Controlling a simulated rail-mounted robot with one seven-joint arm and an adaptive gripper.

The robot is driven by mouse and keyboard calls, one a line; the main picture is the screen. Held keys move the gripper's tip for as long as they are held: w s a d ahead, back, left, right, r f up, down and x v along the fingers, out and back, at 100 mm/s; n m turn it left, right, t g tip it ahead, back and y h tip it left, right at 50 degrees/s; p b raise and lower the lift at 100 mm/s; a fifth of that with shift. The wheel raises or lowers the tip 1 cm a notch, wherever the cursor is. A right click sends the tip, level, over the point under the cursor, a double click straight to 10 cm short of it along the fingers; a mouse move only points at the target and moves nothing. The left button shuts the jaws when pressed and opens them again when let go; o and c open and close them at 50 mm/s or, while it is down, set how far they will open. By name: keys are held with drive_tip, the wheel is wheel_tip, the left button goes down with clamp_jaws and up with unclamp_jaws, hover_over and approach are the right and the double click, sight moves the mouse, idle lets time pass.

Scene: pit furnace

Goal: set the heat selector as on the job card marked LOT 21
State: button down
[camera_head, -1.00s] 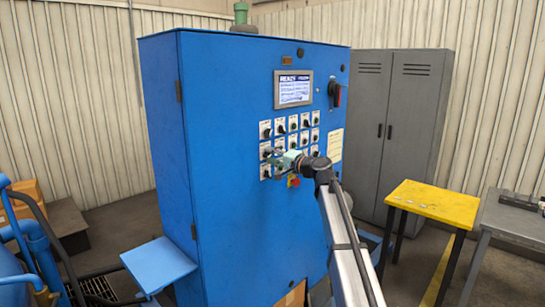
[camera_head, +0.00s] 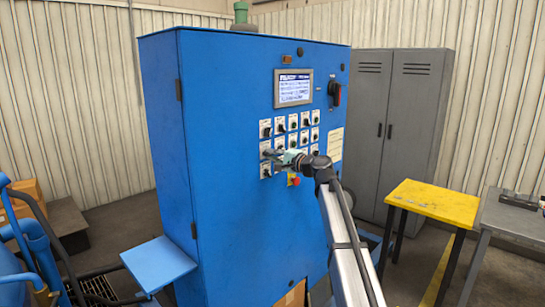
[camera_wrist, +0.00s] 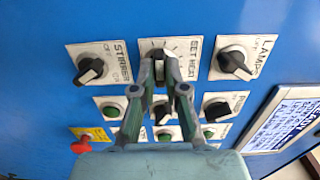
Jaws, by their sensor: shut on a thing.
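The heat selector (camera_wrist: 160,62) is a knob on a white plate marked SET HEAT, at the top middle of the wrist view. My gripper (camera_wrist: 164,72) is shut on this knob, with one finger on each side of it. The fingers cover part of the knob and plate, so its exact setting is hard to read. In the head view my gripper (camera_head: 278,157) reaches the lower rows of controls on the blue cabinet (camera_head: 225,225). A cream card (camera_head: 335,145) is on the cabinet front to the right of the controls; its writing is too small to read.
The STIRRER knob (camera_wrist: 90,69) and the LAMPS knob (camera_wrist: 234,64) flank the heat selector closely. A red button (camera_wrist: 81,146) and several smaller controls are nearby. A lit screen (camera_head: 293,88) is above the controls. A yellow table (camera_head: 435,200) stands to the right.

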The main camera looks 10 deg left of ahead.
drive_tip(key=shift+m, duration=1.3)
drive_tip(key=c, duration=1.2)
unclamp_jaws()
drive_tip(key=v, duration=1.2)
